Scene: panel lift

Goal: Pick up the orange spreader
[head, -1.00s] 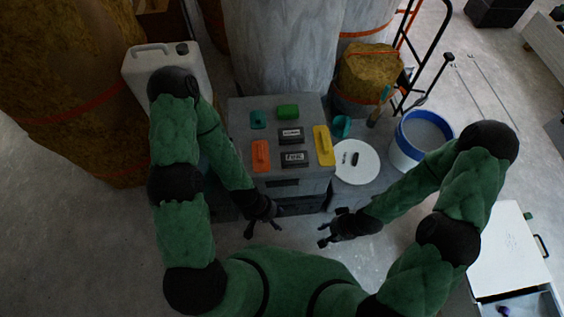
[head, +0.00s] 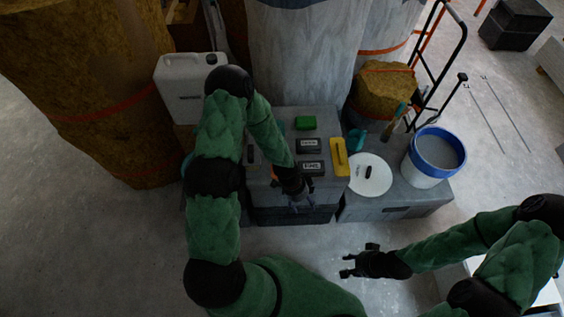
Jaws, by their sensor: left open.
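The orange spreader (head: 275,173) lies on top of the grey case (head: 325,194). My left forearm and gripper cover nearly all of it, and only a sliver of orange shows. My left gripper (head: 301,204) is open over the front edge of the case top, just in front of the spreader. I cannot tell whether it touches the spreader. My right gripper (head: 345,265) is open and empty, out over the floor in front of the case.
Two black labelled blocks (head: 311,168), a green block (head: 305,123) and a yellow tool (head: 340,157) share the case top. To the right are a white lid (head: 369,175), a teal cup (head: 356,139) and a blue-rimmed bucket (head: 434,150). A white canister (head: 188,88) stands at back left.

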